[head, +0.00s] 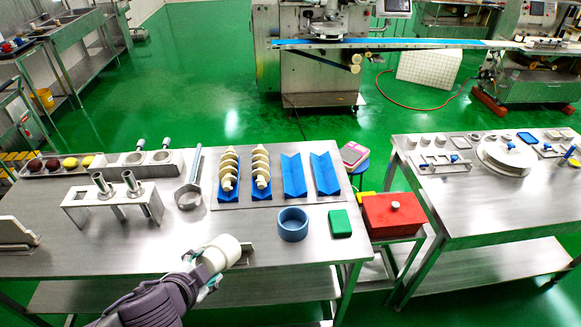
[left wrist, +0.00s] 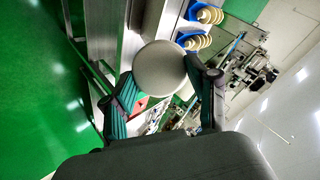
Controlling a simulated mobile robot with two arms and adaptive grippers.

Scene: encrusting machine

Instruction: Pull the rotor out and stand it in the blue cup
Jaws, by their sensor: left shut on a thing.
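My left gripper (head: 204,270) is shut on a cream, round-ended piece (head: 222,251) at the front edge of the near table. In the left wrist view this piece (left wrist: 160,68) shows as a pale disc between the two fingers. I cannot tell whether it is the rotor alone or a housing with the rotor inside. A grey metal part (head: 246,256) shows just right of it, mostly hidden. The blue cup (head: 293,224) stands upright on the table to the right of the gripper, apart from it, and looks empty. My right gripper is not in view.
A green block (head: 340,223) lies right of the cup. Behind are cream screws (head: 229,169) on blue V-blocks, empty blue V-blocks (head: 294,175) and a metal scoop-like tool (head: 189,193). A metal stand (head: 113,204) is at left. A red box (head: 394,215) sits beyond the table's right edge.

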